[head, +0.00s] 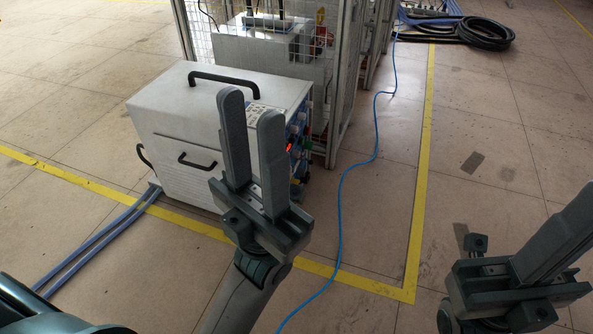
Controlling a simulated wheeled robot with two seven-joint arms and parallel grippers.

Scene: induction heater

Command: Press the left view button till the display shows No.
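The induction heater (178,122) is a white box with black handles on its top and side. Its front panel (298,135) faces right and is seen very edge-on. A small red lit display (289,147) shows on the panel, but its text cannot be read. The view buttons cannot be made out. My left gripper (249,112) points up in front of the heater and hides part of the panel. Its two fingers are apart with nothing between them. My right gripper (540,240) is at the lower right, away from the heater; its finger gap is not clear.
A wire-mesh cage (340,85) stands right behind the heater. A blue cable (341,200) runs across the floor right of it. Yellow floor lines (420,200) surround the area. Grey hoses (95,245) leave the heater at left. Black coiled hose (485,32) lies far back right.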

